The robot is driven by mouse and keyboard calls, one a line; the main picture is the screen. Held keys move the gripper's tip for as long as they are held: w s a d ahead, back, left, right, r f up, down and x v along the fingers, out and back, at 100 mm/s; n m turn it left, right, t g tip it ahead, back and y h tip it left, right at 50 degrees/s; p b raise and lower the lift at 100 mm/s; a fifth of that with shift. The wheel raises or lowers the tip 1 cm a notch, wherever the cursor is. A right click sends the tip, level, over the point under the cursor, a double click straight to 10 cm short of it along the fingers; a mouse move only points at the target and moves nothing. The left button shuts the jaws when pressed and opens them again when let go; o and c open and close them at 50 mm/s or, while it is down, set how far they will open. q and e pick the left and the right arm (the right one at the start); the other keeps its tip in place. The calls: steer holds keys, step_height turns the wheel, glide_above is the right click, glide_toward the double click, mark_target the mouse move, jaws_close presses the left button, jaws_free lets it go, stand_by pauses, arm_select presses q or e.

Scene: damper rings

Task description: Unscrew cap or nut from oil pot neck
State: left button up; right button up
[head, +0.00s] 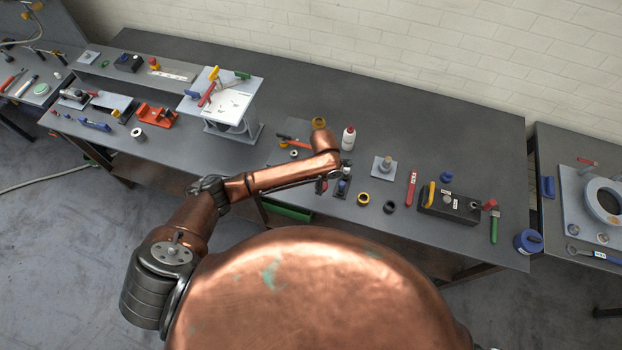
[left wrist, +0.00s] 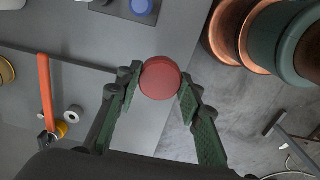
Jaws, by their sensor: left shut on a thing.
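A round red cap (left wrist: 160,78) sits between the green-padded fingers of my left gripper (left wrist: 160,82) in the left wrist view. The fingers touch it on both sides. It appears close to the table's front edge, and it hides whatever lies under it. I cannot tell whether it is on an oil pot neck or apart from it. In the head view my left gripper (head: 331,186) is at the front middle of the table, largely hidden by my arm. My right gripper does not show.
A blue round part (left wrist: 142,6) on a grey plate lies close by. A white bottle (head: 348,138), an orange ring (head: 363,199), a black ring (head: 389,207) and a red tool (head: 411,188) stand or lie around. The table's back is clear.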

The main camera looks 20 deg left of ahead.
arm_select(q)
steer(key=a+f+n+p, duration=0.1)
steer(key=n, duration=0.1)
steer(key=s+a+f+n+p, duration=0.1)
steer(key=a+f+n, duration=0.1)
steer(key=shift+a+f+p, duration=0.15)
steer(key=shift+a+p, duration=0.15)
steer(key=shift+p, duration=0.05)
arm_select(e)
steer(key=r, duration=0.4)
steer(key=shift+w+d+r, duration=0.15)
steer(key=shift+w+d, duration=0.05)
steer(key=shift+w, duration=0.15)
arm_select(q)
steer(key=shift+d+p, duration=0.1)
steer(key=shift+p, duration=0.65)
steer(key=b, duration=0.2)
glide_above(312, 198)
step_height(312, 198, down, 5)
steer(key=shift+r, duration=0.15)
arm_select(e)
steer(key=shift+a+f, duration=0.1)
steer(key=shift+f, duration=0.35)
arm_select(q)
steer(key=shift+f, duration=0.35)
steer(key=shift+f+b, duration=0.3)
steer(key=shift+f, duration=0.25)
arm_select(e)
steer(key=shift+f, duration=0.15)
